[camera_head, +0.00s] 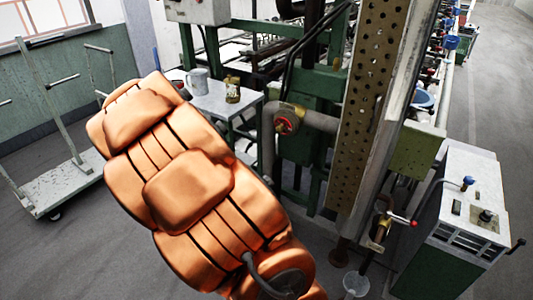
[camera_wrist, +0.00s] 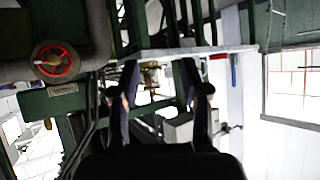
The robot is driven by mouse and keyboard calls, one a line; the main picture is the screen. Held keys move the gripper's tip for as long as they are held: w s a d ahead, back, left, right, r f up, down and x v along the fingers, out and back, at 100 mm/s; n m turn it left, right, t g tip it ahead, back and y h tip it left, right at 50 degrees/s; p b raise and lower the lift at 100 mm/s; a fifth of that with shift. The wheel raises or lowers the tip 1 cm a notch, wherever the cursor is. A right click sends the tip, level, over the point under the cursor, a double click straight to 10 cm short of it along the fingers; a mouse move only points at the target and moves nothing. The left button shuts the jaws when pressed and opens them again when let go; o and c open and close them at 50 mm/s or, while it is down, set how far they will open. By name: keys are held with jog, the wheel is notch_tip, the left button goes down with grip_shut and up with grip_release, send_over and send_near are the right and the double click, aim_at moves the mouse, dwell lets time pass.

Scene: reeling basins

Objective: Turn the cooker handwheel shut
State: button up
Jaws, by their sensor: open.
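A small red handwheel (camera_head: 284,125) sits on a grey pipe fitting, left of the perforated metal column in the head view. In the wrist view the red handwheel (camera_wrist: 55,61) shows its spoked face at the upper left, outside the fingers. My gripper (camera_wrist: 162,92) is open and empty, its two dark fingers apart in the middle of the wrist view. The handwheel is to the left of the fingers and apart from them. In the head view my copper-coloured arm fills the middle and the gripper cannot be made out.
A grey side table (camera_head: 220,99) holds a mug (camera_head: 198,80) and a jar (camera_head: 232,89) behind my arm. A perforated column (camera_head: 368,110) stands right of the handwheel. A white cabinet (camera_head: 465,215) is at right, a flat trolley (camera_head: 66,183) at left.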

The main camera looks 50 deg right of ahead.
jog(key=s+d+f+m+g+h+b, duration=0.1)
jog(key=s+d+f+m+h+b, duration=0.15)
jog(key=d, duration=0.35)
jog(key=s+d+f+m+g+h+b, duration=0.1)
jog(key=s+d+f+g+h+b, duration=0.15)
jog(key=d, duration=0.45)
jog(key=m+g+h+b, duration=0.2)
jog(key=g+h, duration=0.1)
jog(key=h, duration=0.1)
send_near(279, 130)
jog(key=d, duration=0.3)
jog(key=shift+w+d+f, duration=0.1)
jog(key=shift+w+d, duration=0.05)
jog(key=shift+d, duration=1.4)
jog(key=shift+w+d, duration=0.15)
jog(key=shift+d, duration=1.45)
jog(key=shift+c, duration=0.3)
